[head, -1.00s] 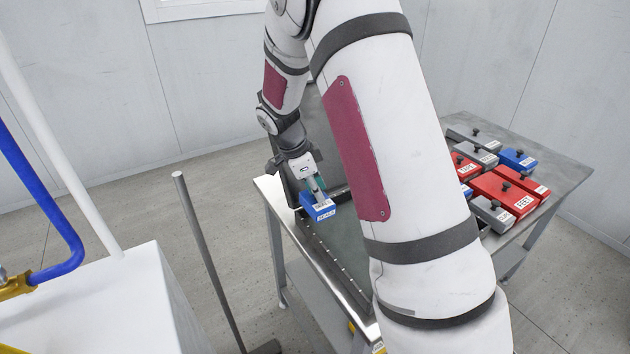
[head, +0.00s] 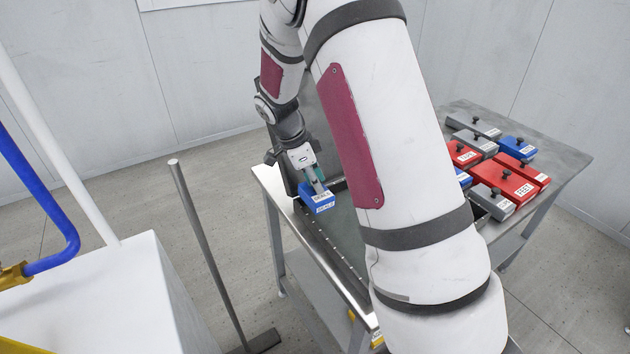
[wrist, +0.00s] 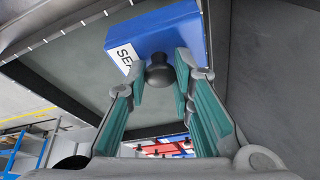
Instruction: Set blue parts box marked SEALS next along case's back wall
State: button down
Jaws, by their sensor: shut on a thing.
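The blue parts box (head: 318,198) with a white label is held by my gripper (head: 318,187) at the left end of the open case (head: 338,248) on the table. In the wrist view the blue box (wrist: 165,35) shows a label reading "SE", its rest cut off. My gripper (wrist: 160,78) is shut with its teal pads around the box's dark round knob (wrist: 160,72). The grey case floor (wrist: 80,70) shows below and beside the box. Whether the box touches the floor or the back wall I cannot tell. My arm hides much of the case in the head view.
Several red, grey and blue boxes with knobs, including a red one marked FEET (head: 504,186), stand on the right part of the table (head: 560,160). A grey post (head: 207,255) and a white block with a blue pipe (head: 45,205) stand at left.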

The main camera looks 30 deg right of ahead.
aim_at(313, 191)
jog(key=shift+f, duration=0.15)
jog(key=shift+f+b, duration=0.95)
jog(key=shift+f, duration=0.45)
jog(key=shift+f+b, duration=0.75)
jog(key=shift+f, duration=0.4)
dwell(1.0)
jog(key=c, duration=1.3)
grip_release()
jog(key=v, duration=1.2)
jog(key=shift+w, duration=0.1)
jog(key=shift+r, duration=0.1)
